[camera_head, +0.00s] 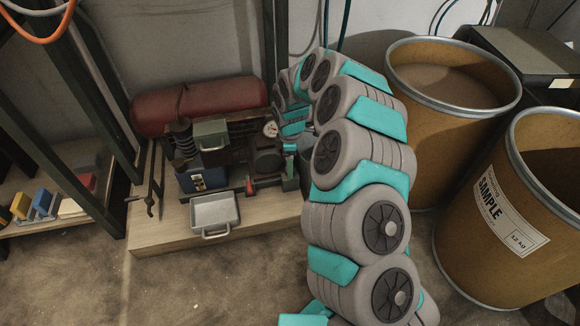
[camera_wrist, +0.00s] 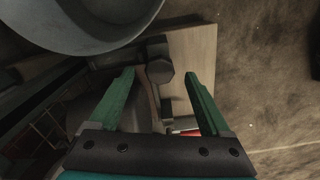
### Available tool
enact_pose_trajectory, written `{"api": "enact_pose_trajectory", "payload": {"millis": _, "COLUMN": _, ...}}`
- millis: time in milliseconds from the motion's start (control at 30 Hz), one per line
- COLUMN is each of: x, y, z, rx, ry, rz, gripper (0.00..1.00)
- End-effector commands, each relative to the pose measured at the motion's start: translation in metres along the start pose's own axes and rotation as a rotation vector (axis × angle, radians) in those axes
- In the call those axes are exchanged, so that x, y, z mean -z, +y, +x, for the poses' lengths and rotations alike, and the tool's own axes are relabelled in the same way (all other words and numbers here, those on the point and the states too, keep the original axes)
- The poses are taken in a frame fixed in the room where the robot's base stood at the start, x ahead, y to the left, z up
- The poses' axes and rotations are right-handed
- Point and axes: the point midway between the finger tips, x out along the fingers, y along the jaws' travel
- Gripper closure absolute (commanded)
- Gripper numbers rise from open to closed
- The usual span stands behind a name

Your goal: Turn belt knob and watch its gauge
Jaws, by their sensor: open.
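The machine (camera_head: 215,150) stands on a low wooden board, with a red cylindrical tank behind it. A small round white-faced gauge (camera_head: 271,128) is on the machine's upper right; its reading is too small to tell. My gripper (camera_wrist: 160,76) has two green fingers spread apart. A dark knob-like part (camera_wrist: 159,70) shows between the fingertips in the wrist view, with space on both sides; I cannot tell whether it is the belt knob. In the head view my gripper is near the machine's right side, partly hidden by my arm.
A grey tray with a handle (camera_head: 214,213) sits at the board's front edge. Brown drums (camera_head: 440,120) stand to the right of my arm. A dark metal rack (camera_head: 105,70) is on the left. A large grey rounded body (camera_wrist: 85,25) fills the wrist view's upper left. The floor in front is clear.

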Motion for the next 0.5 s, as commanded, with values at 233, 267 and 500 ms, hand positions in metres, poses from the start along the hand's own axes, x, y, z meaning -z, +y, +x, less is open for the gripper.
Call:
{"api": "enact_pose_trajectory", "payload": {"millis": 233, "x": 0.0002, "y": 0.0003, "z": 0.0172, "rx": -0.001, "ry": 0.002, "rz": 0.001, "gripper": 0.19}}
{"api": "enact_pose_trajectory", "payload": {"millis": 267, "x": 0.0002, "y": 0.0003, "z": 0.0171, "rx": -0.001, "ry": 0.002, "rz": 0.001, "gripper": 0.19}}
{"api": "enact_pose_trajectory", "payload": {"millis": 500, "x": 0.0001, "y": 0.0002, "z": 0.0168, "rx": -0.001, "ry": 0.001, "rz": 0.001, "gripper": 0.3}}
